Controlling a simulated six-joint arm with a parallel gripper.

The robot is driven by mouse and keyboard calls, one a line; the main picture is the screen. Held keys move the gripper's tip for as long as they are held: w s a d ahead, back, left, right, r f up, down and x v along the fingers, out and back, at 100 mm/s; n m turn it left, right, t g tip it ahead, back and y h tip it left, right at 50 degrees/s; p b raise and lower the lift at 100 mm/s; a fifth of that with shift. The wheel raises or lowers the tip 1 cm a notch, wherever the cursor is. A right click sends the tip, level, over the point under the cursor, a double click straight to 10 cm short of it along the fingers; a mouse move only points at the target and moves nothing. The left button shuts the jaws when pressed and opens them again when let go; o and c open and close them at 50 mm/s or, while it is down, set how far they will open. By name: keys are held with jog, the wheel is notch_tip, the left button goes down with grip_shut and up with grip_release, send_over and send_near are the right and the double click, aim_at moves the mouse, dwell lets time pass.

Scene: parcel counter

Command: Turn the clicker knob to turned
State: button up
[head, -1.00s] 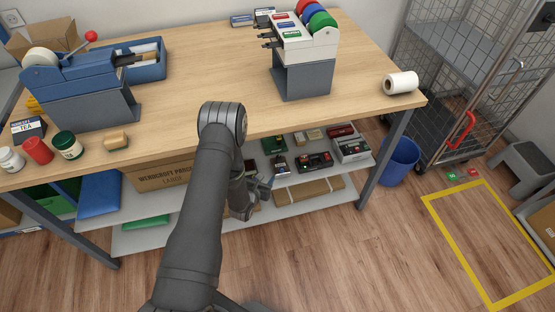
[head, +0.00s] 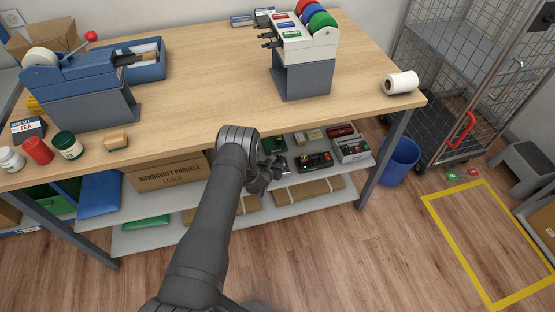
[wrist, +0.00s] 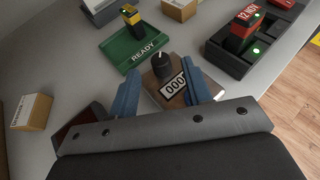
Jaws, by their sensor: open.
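The clicker is a small brown block with a white counter plate reading 000 (wrist: 174,88) in the wrist view. Its dark upright knob (wrist: 167,68) stands at its far end, with a small pale mark on top. My gripper (wrist: 163,75) is open, with one blue finger on each side of the clicker and the knob between the tips in this view. I cannot tell whether either finger touches the knob or how high the tips are. In the head view my gripper (head: 272,170) is at the lower shelf and hides much of the clicker.
A green READY tray (wrist: 117,49) holding a yellow-black stamp lies beyond the clicker. A black tray (wrist: 230,60) with a red stamp stands to the right. A small carton (wrist: 32,112) lies left, and a dark red block (wrist: 75,122) is beside the left finger. The tabletop (head: 220,85) overhangs the shelf.

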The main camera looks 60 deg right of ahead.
aim_at(277, 162)
jog(key=shift+x, duration=1.55)
grip_shut()
